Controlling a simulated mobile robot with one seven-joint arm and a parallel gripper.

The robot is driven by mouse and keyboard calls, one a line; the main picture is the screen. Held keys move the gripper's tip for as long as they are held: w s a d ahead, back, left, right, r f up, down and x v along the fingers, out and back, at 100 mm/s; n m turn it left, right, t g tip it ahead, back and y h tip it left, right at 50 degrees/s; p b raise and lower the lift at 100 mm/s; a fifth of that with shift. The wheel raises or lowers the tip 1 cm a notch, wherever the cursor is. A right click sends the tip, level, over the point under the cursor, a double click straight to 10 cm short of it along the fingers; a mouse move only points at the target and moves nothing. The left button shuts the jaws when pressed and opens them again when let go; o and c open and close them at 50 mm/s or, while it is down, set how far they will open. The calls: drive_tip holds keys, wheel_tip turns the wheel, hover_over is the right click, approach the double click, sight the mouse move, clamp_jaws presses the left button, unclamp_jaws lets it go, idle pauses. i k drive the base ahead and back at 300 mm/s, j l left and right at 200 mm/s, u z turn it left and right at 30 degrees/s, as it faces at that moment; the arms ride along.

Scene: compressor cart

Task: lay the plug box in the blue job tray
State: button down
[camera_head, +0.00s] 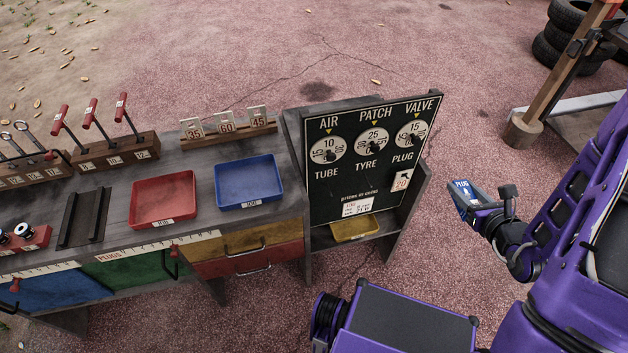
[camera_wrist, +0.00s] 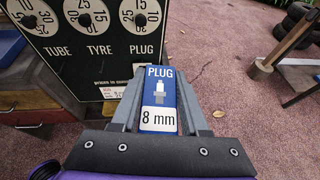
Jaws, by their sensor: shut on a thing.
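The plug box (camera_wrist: 159,103) is blue and white, marked "PLUG" and "8 mm" with a spark plug picture. My gripper (camera_wrist: 160,100) is shut on it, one finger along each side. In the head view the plug box (camera_head: 463,190) shows at the tip of my gripper (camera_head: 468,200), held in the air to the right of the black board. The blue job tray (camera_head: 248,183) lies on the grey bench, left of the board, and looks empty. My gripper is well to the right of the tray, with the board between them.
The black price board (camera_head: 360,160) with dials stands at the bench's right end, above a yellow tray (camera_head: 354,228). A red tray (camera_head: 163,199) lies left of the blue one. Number cards (camera_head: 227,123) stand behind. Tyres (camera_head: 570,35) and a wooden post (camera_head: 555,75) are far right.

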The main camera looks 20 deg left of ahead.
sight(242, 186)
drive_tip(key=j+u, duration=0.25)
drive_tip(key=u, duration=0.15)
drive_tip(key=j+u, duration=0.25)
drive_tip(key=u, duration=0.2)
drive_tip(key=j+u, duration=0.2)
drive_tip(key=j, duration=0.15)
drive_tip(key=i+j+u, duration=0.15)
drive_tip(key=j, duration=0.4)
drive_tip(key=i+j, duration=0.15)
